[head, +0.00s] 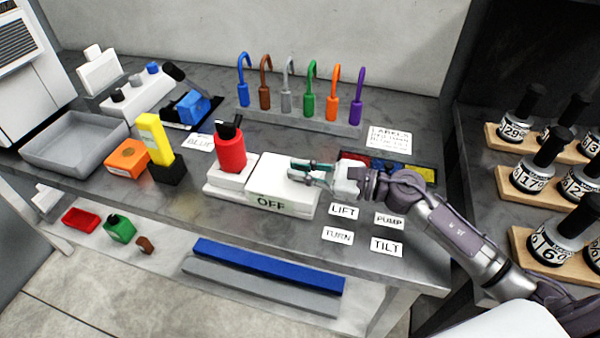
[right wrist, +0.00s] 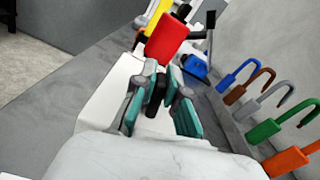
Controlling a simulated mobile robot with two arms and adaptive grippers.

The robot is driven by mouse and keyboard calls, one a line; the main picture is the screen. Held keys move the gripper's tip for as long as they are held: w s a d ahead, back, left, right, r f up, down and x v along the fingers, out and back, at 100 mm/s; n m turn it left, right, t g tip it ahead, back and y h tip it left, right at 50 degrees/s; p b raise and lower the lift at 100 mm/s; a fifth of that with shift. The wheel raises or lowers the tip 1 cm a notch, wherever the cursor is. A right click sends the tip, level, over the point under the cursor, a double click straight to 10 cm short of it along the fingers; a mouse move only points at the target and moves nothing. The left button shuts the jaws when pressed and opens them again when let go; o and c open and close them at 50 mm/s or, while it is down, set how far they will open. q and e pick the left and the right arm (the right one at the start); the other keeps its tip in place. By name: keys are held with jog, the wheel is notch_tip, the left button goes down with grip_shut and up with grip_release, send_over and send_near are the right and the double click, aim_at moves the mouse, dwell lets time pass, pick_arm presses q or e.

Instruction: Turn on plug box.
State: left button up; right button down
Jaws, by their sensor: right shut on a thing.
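The plug box (head: 283,190) is a white box on the workbench with an "OFF" label on its front. It also shows in the right wrist view (right wrist: 110,88), under my fingers. A red block (head: 231,150) with a black top stands upright on a lower white base at the box's left. My right gripper (head: 303,167) is over the top of the box. In the right wrist view its teal fingers (right wrist: 158,108) are shut on a small black switch (right wrist: 155,94). The fingers hide most of the switch in the head view. My left gripper is not in view.
Cards reading LIFT (head: 343,211), PUMP, TURN and TILT lie right of the box. A rack of coloured hooks (head: 300,120) stands behind. A yellow block (head: 155,140), an orange box (head: 127,158) and a grey tray (head: 75,145) stand left. Shelves with black-topped bottles are at right.

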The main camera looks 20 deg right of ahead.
jog(key=m, duration=0.2)
jog(key=w+m, duration=0.1)
jog(key=shift+d+r+m, duration=0.1)
jog(key=shift+d+m, duration=0.25)
jog(key=shift+m, duration=0.05)
jog(key=shift+w+d+f+m, duration=0.15)
jog(key=shift+w+m, duration=0.1)
jog(key=shift+m, duration=0.6)
jog(key=shift+w+d+m, duration=0.15)
jog(key=shift+w+m, duration=0.05)
jog(key=shift+m, duration=0.6)
jog(key=shift+w+d+f+m, duration=0.15)
jog(key=shift+w+m, duration=0.1)
jog(key=shift+m, duration=0.6)
jog(key=c, duration=1.2)
grip_release()
jog(key=shift+d, duration=0.1)
jog(key=v, duration=1.2)
